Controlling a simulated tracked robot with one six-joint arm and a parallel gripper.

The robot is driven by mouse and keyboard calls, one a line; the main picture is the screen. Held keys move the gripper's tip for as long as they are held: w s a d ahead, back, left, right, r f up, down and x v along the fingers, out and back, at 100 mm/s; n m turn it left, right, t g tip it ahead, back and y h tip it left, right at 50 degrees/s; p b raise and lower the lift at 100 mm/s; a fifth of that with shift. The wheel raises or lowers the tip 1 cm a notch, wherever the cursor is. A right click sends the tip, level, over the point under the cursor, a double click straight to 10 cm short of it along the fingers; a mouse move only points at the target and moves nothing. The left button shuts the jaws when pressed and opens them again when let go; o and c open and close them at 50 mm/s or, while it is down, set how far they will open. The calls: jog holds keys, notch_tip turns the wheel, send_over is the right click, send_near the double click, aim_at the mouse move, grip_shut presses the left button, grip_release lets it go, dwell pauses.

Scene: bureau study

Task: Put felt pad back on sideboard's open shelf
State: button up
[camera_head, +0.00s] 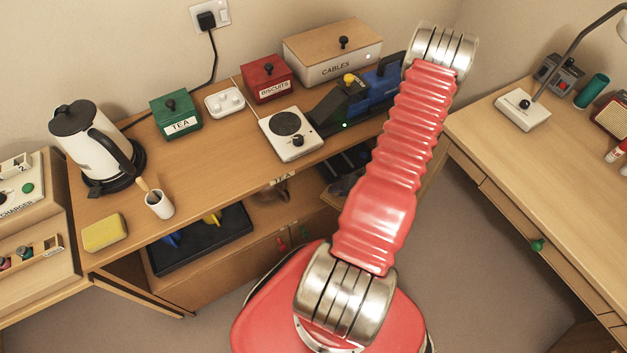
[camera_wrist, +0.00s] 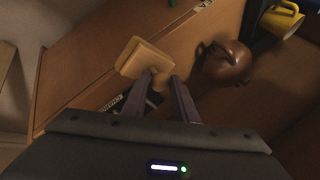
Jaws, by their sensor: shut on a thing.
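The felt pad appears to be the tan square block (camera_wrist: 143,58) with a small knob-like part, in the wrist view. My gripper (camera_wrist: 164,78) is shut on it near that part and holds it tilted in front of the wooden sideboard shelf. Whether the pad touches the shelf I cannot tell. In the head view the sideboard (camera_head: 225,150) stands at the left and middle, and its open shelf (camera_head: 262,216) lies below the top. My red arm covers part of the shelf's right end, and the gripper and pad do not show there.
A round brown pot (camera_wrist: 226,62) is close to the right of the pad. A yellow mug (camera_wrist: 282,19) stands beyond it. In the head view a black tray (camera_head: 205,243) fills the shelf's left part. A kettle (camera_head: 88,140) and a yellow sponge (camera_head: 104,232) stand on top.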

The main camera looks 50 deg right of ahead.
jog(key=w, duration=1)
jog(key=shift+a, duration=0.45)
jog(key=shift+w, duration=0.1)
jog(key=shift+w+f, duration=0.25)
jog(key=shift+f, duration=0.65)
jog(key=shift+w+f, duration=0.25)
jog(key=shift+f, duration=0.65)
jog(key=o, duration=0.9)
